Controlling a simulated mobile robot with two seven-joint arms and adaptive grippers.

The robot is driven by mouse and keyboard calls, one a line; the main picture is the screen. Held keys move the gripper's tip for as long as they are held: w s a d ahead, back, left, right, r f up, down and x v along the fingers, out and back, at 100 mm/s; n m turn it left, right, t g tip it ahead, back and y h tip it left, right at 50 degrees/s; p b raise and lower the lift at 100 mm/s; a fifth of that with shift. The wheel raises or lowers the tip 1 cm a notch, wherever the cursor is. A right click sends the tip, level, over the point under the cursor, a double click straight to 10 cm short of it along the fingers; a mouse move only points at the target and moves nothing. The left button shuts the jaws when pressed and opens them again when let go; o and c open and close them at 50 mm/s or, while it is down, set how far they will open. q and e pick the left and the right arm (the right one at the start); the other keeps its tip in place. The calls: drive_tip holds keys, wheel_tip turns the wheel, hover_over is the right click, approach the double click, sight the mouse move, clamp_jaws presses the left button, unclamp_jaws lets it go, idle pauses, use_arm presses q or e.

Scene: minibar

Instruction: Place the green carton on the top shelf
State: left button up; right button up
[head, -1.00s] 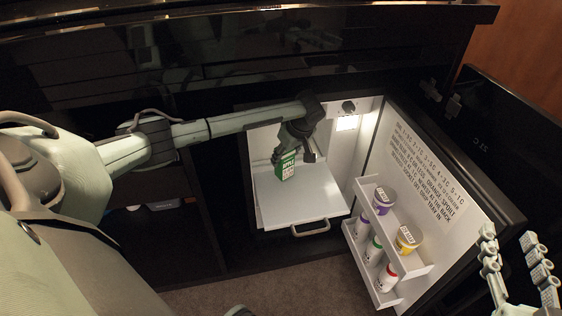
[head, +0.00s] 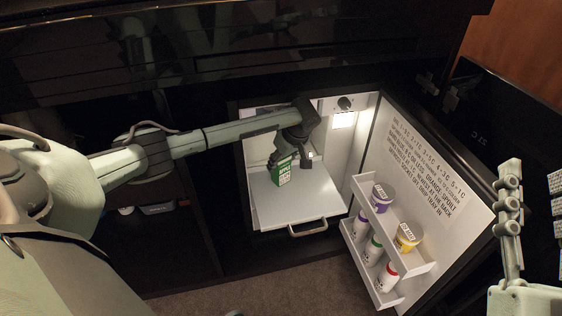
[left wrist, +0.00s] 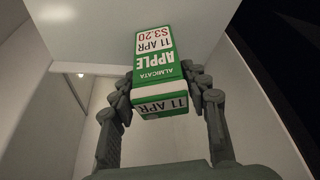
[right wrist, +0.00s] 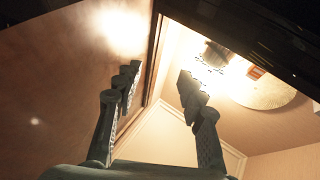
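The green carton (head: 281,170) with a white label is inside the open minibar, over the white shelf (head: 310,196). My left gripper (head: 290,157) reaches in from the left with its fingers on either side of the carton. In the left wrist view the carton (left wrist: 157,65) sits between the fingers (left wrist: 158,85), which appear shut on its sides. Its printing is upside down there. Whether its base touches the shelf I cannot tell. My right gripper (head: 532,190) is at the right edge, open and empty; its spread fingers (right wrist: 158,78) show in the right wrist view.
The minibar door (head: 425,165) stands open at right. Its racks (head: 405,273) hold purple and yellow tubs (head: 408,237) and several small bottles (head: 374,250). A handle (head: 308,229) fronts the shelf. The shelf surface right of the carton is clear.

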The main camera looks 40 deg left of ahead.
use_arm(q)
drive_tip(key=shift+o, duration=1.4)
drive_tip(key=shift+r, duration=0.1)
drive_tip(key=shift+r, duration=0.2)
drive_tip(key=p+v, duration=0.2)
drive_tip(key=v, duration=0.1)
drive_tip(key=shift+p, duration=0.4)
use_arm(e)
drive_tip(key=d+f+g+h+p, duration=0.1)
drive_tip(key=d+f+g+h, duration=0.3)
drive_tip(key=f, duration=0.5)
drive_tip(key=d+f+g+h+p, duration=0.1)
drive_tip(key=d+f+g+h, duration=0.1)
drive_tip(key=d+f+g, duration=0.6)
use_arm(q)
drive_tip(key=s+d+r+p, duration=0.1)
drive_tip(key=s+d, duration=0.3)
drive_tip(key=d, duration=0.8)
drive_tip(key=shift+r+p, duration=0.3)
drive_tip(key=shift+p, duration=0.4)
use_arm(e)
drive_tip(key=s+d+f+m+g+h, duration=0.1)
drive_tip(key=s+d+f+g, duration=0.1)
drive_tip(key=s+d+f, duration=0.1)
drive_tip(key=s+d+f+g+h, duration=0.2)
drive_tip(key=s+f, duration=0.3)
drive_tip(key=s, duration=0.3)
drive_tip(key=shift+d+f+m+g+h, duration=0.3)
drive_tip(key=shift+d+m+g, duration=0.1)
drive_tip(key=shift+d+g, duration=0.3)
